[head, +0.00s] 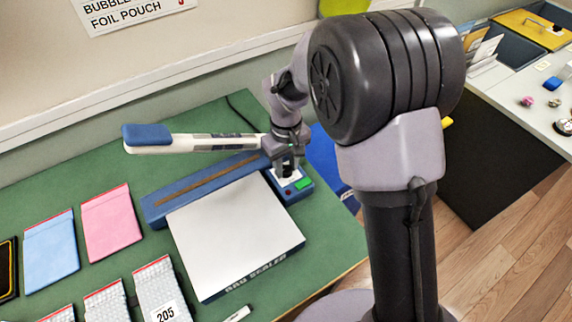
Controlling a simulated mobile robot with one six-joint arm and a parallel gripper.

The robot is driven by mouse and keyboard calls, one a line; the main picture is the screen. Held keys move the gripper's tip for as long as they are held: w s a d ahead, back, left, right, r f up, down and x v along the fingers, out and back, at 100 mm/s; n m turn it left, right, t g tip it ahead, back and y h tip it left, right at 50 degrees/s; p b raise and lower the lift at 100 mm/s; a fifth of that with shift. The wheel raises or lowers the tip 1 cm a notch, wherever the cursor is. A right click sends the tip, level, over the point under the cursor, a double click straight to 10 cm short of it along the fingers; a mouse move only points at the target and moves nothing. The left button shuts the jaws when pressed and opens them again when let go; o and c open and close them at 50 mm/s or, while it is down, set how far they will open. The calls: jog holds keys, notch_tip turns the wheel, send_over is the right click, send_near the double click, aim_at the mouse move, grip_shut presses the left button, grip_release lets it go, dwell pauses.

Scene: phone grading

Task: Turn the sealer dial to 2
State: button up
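The bag sealer (155,207) lies on the green table, with a blue base and a long brown sealing strip. Its white lever (180,144) with a blue end is raised and points left. A control panel (305,192) at the base's right end shows a green patch and a small red spot. My gripper (287,172) points down over this panel, at or just above its white face. The dial and its marks are hidden or too small to make out. Whether the fingers touch or hold the dial cannot be told.
A white platform (235,235) labelled "BAG SEALER" stands in front of the base. Pink (111,223) and blue (50,252) pouches and several bubble pouches lie left on the green table (225,112). A white side table (510,95) with small items stands right.

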grip_shut()
jog(key=shift+m, duration=0.4)
jog(key=m, duration=0.5)
jog(key=shift+m, duration=0.4)
jog(key=o, duration=1)
grip_release()
